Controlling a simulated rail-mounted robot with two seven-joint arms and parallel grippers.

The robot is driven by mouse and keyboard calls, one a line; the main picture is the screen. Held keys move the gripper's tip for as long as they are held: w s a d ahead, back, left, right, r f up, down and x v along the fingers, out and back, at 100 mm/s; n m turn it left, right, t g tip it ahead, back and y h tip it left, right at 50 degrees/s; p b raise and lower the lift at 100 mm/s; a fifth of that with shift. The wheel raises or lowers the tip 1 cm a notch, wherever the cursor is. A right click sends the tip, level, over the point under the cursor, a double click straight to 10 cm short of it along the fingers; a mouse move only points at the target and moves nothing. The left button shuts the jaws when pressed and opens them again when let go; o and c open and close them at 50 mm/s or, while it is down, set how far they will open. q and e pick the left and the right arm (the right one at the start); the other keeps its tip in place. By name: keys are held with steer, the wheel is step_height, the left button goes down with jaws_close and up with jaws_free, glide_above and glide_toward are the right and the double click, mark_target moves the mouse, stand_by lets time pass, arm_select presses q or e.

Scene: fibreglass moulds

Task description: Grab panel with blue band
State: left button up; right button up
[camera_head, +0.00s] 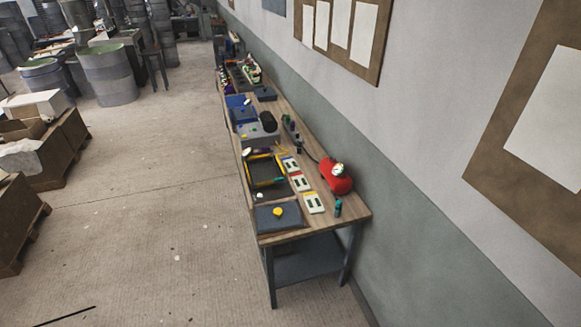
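Three small pale panels lie in a row on the long wooden workbench (355,212), near its close end. The far panel (290,164) seems to carry a blue band at its edge, but it is small in the picture. The middle panel (301,182) seems to have a red band, and the near panel (314,204) a yellowish one. All three lie flat and apart from any gripper. Neither of my grippers is in view.
Left of the panels are a dark tray (266,172) and a grey slab with a yellow knob (278,213). A red rounded object (336,177) stands to their right. A wall runs along the bench's right side. Open floor (165,210) lies left; pallet boxes (62,150) stand beyond.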

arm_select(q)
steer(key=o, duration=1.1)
